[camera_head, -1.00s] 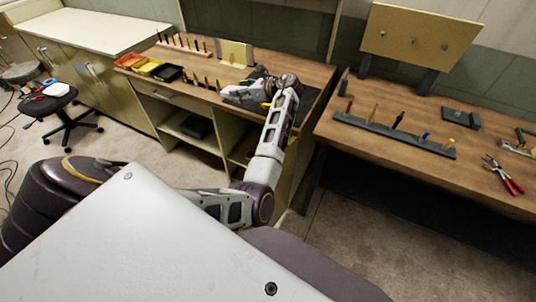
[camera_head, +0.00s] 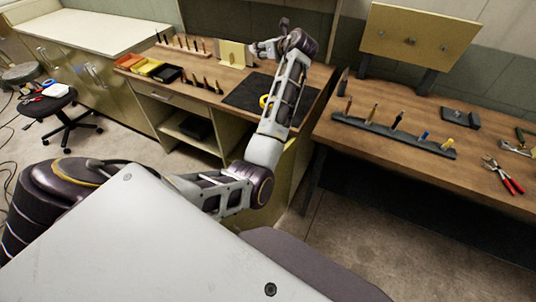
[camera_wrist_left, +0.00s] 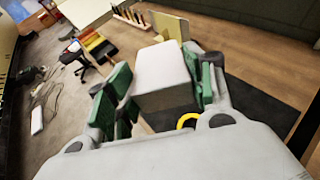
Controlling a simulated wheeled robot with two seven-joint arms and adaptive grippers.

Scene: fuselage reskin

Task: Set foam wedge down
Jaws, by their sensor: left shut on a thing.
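The foam wedge (camera_wrist_left: 163,70) is a pale grey-white block in the left wrist view. My left gripper (camera_wrist_left: 158,88) is shut on it, with green pads on either side of the block. In the head view my left gripper (camera_head: 262,50) is above the far part of the left wooden bench (camera_head: 222,98), and the wedge cannot be made out clearly. In the wrist view the wedge appears above the bench top; its underside is hidden. My right gripper is out of view.
A dark mat (camera_head: 243,96) lies on the bench with a yellow ring (camera_head: 264,101) on it. Colored bins (camera_head: 150,68), tool racks and an upright yellowish panel (camera_head: 232,53) stand to the left. A right bench (camera_head: 385,150) holds a tool rack and pliers (camera_head: 503,176).

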